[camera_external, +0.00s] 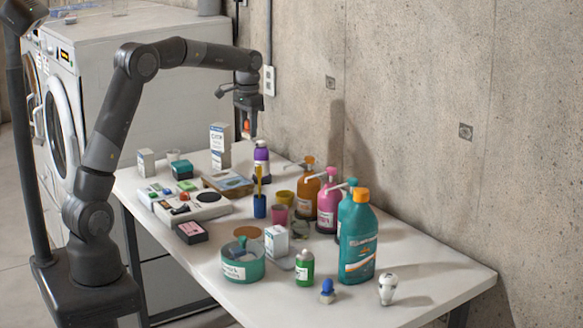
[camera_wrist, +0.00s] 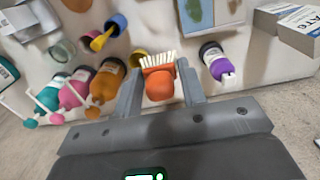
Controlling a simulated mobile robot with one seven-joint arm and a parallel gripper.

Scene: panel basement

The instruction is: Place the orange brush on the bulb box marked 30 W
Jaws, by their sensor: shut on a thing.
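My gripper (camera_external: 246,118) is raised above the far end of the table, near the wall. It is shut on the orange brush (camera_external: 246,129). In the wrist view, the brush (camera_wrist: 158,84) sits between the two fingers of the gripper (camera_wrist: 160,76), with its white bristles pointing away from the palm. Several white boxes stand on the table: a small box (camera_external: 146,162) at the far left, stacked boxes (camera_external: 220,145) beneath and left of the gripper, and a box (camera_external: 276,243) near the middle. I cannot read a 30 W mark on any of them.
A purple bottle (camera_external: 261,160) stands close below the gripper. Orange (camera_external: 328,200), pink and teal pump bottles line the wall side. A large teal bottle (camera_external: 357,240), a teal tub (camera_external: 243,262) and a white bulb (camera_external: 388,288) are at the near end. The near right corner is clear.

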